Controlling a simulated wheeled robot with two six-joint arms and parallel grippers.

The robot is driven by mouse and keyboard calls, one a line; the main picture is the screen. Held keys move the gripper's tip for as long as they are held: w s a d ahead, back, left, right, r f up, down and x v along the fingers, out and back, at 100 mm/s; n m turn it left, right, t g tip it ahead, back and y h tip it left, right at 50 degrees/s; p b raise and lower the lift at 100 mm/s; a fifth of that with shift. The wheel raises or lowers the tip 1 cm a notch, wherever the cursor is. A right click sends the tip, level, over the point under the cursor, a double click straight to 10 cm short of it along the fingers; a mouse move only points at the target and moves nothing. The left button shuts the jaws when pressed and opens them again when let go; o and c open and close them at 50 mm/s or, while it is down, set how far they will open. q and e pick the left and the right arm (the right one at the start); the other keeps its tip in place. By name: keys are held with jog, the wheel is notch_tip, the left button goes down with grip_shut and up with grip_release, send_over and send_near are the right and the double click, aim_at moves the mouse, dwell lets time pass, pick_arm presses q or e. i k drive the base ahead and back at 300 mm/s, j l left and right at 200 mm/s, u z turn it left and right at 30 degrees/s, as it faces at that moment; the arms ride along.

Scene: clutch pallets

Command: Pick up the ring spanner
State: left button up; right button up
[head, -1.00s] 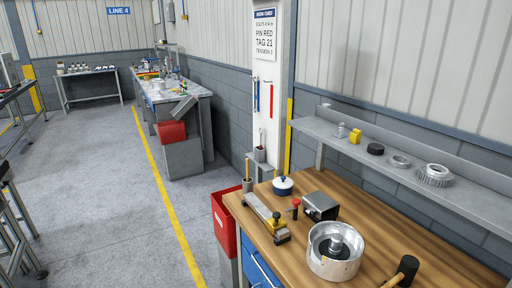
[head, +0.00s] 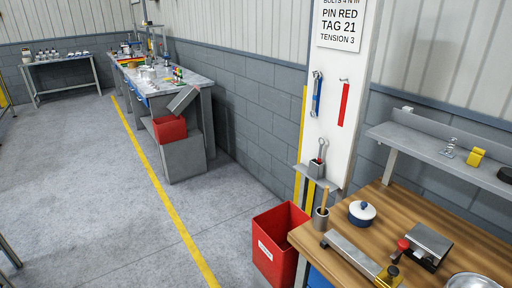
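A spanner with a blue handle (head: 316,95) hangs on the white board; its metal ends look rounded, perhaps rings. A second grey metal spanner (head: 322,150) stands upright in a small dark holder (head: 316,169) on a little shelf below; its upper end looks forked and its lower part is hidden. I cannot tell for certain which is the ring spanner. Neither of my grippers is in view.
A red bar (head: 344,104) hangs beside the blue-handled spanner. A red bin (head: 279,246) stands on the floor left of the wooden workbench (head: 385,219). The bench carries a blue pot (head: 362,212) and metal parts. The grey floor (head: 90,200) at left is clear.

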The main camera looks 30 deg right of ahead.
aim_at(319, 159)
jog(key=i+j, duration=0.1)
jog(key=i, duration=0.45)
jog(key=i+j+z, duration=0.1)
jog(key=i, duration=0.5)
jog(key=i+j, duration=0.15)
jog(key=i, duration=0.4)
jog(key=i+z, duration=0.25)
jog(key=z, duration=0.25)
jog(key=i+j+z, duration=0.1)
jog(key=i+z, duration=0.2)
jog(key=z, duration=0.2)
jog(key=i+j+z, duration=0.2)
jog(key=z, duration=0.25)
jog(key=i+j+z, duration=0.2)
jog(key=z, duration=0.3)
jog(key=j, duration=0.1)
